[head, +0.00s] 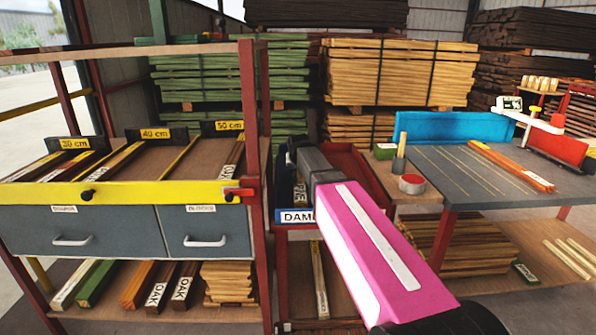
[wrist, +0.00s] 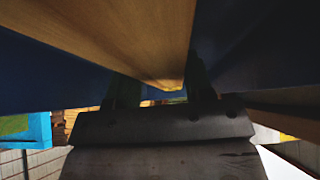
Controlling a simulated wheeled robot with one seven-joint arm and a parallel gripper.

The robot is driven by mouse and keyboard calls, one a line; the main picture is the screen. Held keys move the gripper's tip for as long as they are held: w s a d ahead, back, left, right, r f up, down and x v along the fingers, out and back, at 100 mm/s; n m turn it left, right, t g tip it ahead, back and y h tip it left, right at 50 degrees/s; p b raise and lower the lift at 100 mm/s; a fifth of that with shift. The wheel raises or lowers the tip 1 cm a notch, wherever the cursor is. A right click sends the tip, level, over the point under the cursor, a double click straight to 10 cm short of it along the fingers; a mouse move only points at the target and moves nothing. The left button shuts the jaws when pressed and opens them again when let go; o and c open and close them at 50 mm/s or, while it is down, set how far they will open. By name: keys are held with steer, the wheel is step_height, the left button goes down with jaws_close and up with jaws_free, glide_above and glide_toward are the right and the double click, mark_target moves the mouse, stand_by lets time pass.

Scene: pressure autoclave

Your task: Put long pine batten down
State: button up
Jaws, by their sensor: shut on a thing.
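My gripper (head: 298,158) is at the end of my pink arm, over the blue bin (head: 296,216) labelled DAMP. In the wrist view my gripper (wrist: 160,95) has its two dark fingers shut on a pale wooden batten (wrist: 120,35), which runs from them towards the top of the picture. Dark blue surfaces lie on both sides of the batten, seemingly the bin's walls. In the head view my arm and gripper hide most of the held batten. I cannot tell whether it touches the bin's floor.
A red tray (head: 357,170) adjoins the blue bin on the right. The left rack (head: 150,193) has slots marked 30, 40 and 50 cm. A grey bench (head: 470,185) at the right carries an orange batten (head: 512,165).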

steer(key=o, duration=1.2)
steer(key=shift+f, duration=0.1)
steer(key=shift+c, duration=0.2)
steer(key=shift+r, duration=0.2)
steer(key=v, duration=1.2)
steer(key=shift+s, duration=0.1)
